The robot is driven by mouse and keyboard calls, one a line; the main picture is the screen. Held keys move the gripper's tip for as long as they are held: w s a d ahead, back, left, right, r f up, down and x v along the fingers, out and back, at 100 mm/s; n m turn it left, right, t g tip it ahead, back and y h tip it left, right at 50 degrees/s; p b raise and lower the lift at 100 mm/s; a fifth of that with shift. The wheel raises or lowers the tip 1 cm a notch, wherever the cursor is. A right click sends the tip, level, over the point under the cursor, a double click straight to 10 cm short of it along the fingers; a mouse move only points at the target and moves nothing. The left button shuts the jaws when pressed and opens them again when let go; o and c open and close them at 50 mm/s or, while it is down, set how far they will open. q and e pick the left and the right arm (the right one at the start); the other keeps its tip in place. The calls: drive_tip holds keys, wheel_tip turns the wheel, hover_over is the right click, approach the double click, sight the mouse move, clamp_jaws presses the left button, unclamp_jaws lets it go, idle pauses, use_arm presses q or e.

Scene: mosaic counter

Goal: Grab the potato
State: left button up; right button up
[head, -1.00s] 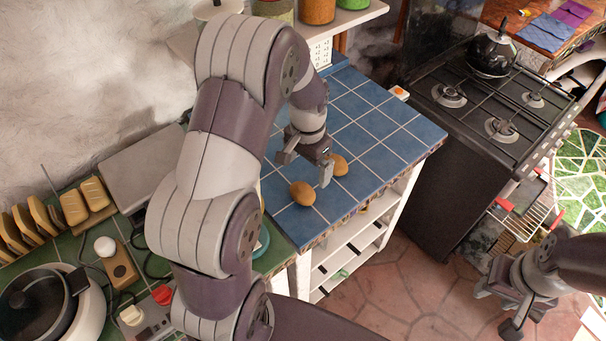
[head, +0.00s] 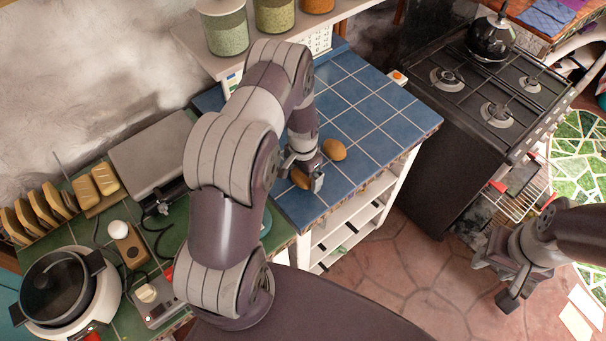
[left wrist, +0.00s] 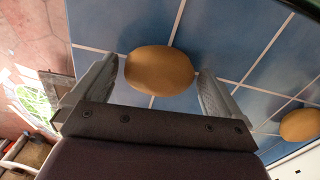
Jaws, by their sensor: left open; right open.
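Two brown potatoes lie on the blue tiled counter (head: 372,113). The near potato (head: 299,179) is partly hidden by my left gripper (head: 304,178) in the head view. In the left wrist view this potato (left wrist: 160,71) lies between the two open fingers (left wrist: 157,88), close to both tips. I cannot tell whether they touch it. The other potato (head: 334,150) lies a little behind and to the right, and shows at the right edge of the left wrist view (left wrist: 300,125). My right gripper (head: 492,279) is open and empty over the floor, at the right.
A shelf with glass jars (head: 273,16) stands behind the counter. A black stove (head: 470,110) with a kettle (head: 490,38) is to the right. A pot (head: 62,285) and a toast rack (head: 38,212) stand on the green counter at left. The blue counter's right side is clear.

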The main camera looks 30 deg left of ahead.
use_arm(q)
drive_tip(key=c, duration=0.9)
drive_tip(key=shift+r, duration=0.1)
drive_tip(key=shift+c, duration=0.2)
